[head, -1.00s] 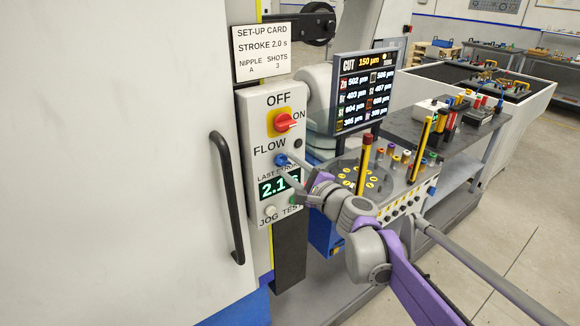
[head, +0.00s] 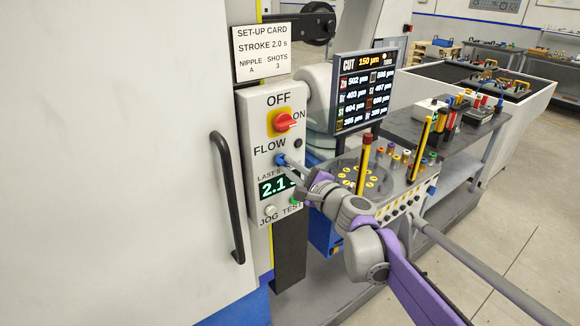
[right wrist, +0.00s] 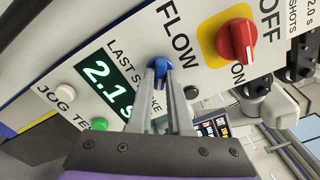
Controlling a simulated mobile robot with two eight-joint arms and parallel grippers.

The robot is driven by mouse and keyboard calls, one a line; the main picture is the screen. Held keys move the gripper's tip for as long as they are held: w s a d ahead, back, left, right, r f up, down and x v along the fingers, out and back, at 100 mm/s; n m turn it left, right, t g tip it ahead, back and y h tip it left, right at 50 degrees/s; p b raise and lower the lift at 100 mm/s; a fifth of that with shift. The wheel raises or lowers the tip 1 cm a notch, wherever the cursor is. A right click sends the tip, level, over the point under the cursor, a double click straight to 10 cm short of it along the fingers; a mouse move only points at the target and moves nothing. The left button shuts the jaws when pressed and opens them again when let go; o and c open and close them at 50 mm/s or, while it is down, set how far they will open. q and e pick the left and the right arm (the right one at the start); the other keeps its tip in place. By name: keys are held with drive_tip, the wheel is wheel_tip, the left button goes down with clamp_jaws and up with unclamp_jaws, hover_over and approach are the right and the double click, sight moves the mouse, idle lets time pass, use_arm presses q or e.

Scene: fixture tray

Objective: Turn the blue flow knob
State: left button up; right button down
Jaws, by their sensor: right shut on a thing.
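The blue flow knob (head: 281,159) sits on the white control panel (head: 257,207), under the word FLOW. In the right wrist view the knob (right wrist: 159,64) is between my right gripper's fingertips (right wrist: 160,72). My right gripper (head: 287,162) is shut on the knob in the head view, its fingers reaching in from the lower right. The display below the knob (head: 277,187) reads 2.1, its right end hidden by the fingers. My left gripper is not in view.
A red rotary switch (head: 285,122) on a yellow plate is above the knob. A white JOG button (head: 270,210) and a green TEST button (right wrist: 99,124) are below. A set-up card (head: 261,50) reads STROKE 2.0 s. A black door handle (head: 228,197) is at left.

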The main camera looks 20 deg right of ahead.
drive_tip(key=shift+m, duration=0.6)
drive_tip(key=c, duration=0.8)
unclamp_jaws()
drive_tip(key=shift+c, duration=0.2)
drive_tip(key=v, duration=1.1)
drive_tip(key=shift+b, duration=0.35)
drive_tip(key=shift+w, duration=0.1)
